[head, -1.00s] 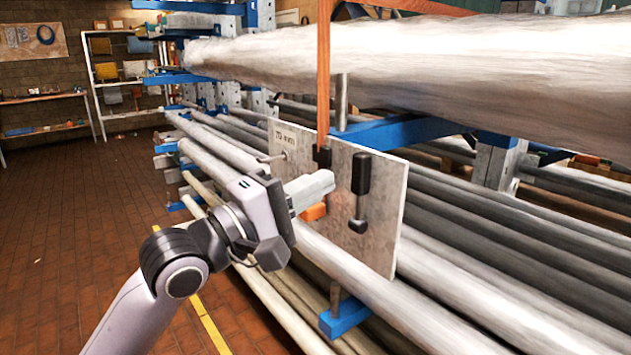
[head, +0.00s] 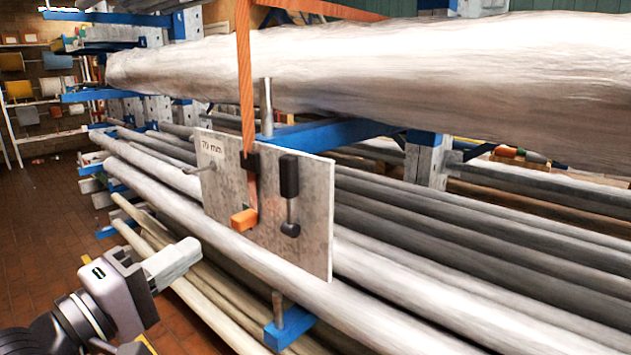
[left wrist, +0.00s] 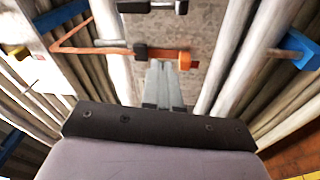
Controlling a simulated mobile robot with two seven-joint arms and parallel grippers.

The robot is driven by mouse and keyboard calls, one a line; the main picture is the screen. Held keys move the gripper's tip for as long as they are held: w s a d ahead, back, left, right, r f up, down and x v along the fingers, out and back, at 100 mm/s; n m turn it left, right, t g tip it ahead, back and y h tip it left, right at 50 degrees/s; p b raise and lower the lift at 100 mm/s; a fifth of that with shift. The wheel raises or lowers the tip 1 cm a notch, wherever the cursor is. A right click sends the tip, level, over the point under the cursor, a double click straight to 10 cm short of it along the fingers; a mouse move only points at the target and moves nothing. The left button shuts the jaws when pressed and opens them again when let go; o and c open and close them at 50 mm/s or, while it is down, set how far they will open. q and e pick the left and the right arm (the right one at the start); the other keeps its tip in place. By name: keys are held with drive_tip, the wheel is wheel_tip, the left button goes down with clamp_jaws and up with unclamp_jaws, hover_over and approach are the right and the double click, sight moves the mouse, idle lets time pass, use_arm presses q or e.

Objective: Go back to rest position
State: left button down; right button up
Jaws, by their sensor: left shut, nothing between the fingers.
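My left gripper (head: 190,252) is at the lower left of the head view, in front of the rack and apart from the hanging plate. Its fingers are together and hold nothing. In the left wrist view, the fingers (left wrist: 163,75) point toward the plate (left wrist: 183,40) and its orange-ended part (left wrist: 184,60). My right gripper is in neither view.
A grey plate (head: 318,215) marked "70 mm" hangs in front of the pipes, with black fittings and an orange handle (head: 243,219). An orange strap (head: 245,80) runs above it. A large wrapped roll (head: 400,70) lies above long pipes (head: 410,305). Open brick floor (head: 35,215) is at left.

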use_arm(q)
wheel_tip(320, 180, down, 24)
drive_tip(key=s+a+r+m+g+y, duration=0.1)
drive_tip(key=s+a+m+g+y, duration=0.1)
drive_tip(key=m+y, duration=0.3)
drive_tip(key=s+f+m+g+y, duration=0.1)
drive_tip(key=s+f+m+g, duration=0.1)
drive_tip(key=s+f, duration=0.5)
drive_tip(key=s+f+m+g+y, duration=0.1)
drive_tip(key=s+f+m, duration=0.4)
drive_tip(key=f, duration=0.6)
drive_tip(key=shift+s+d+f+g+y, duration=0.3)
drive_tip(key=shift+s+f+g, duration=0.15)
drive_tip(key=shift+s, duration=0.7)
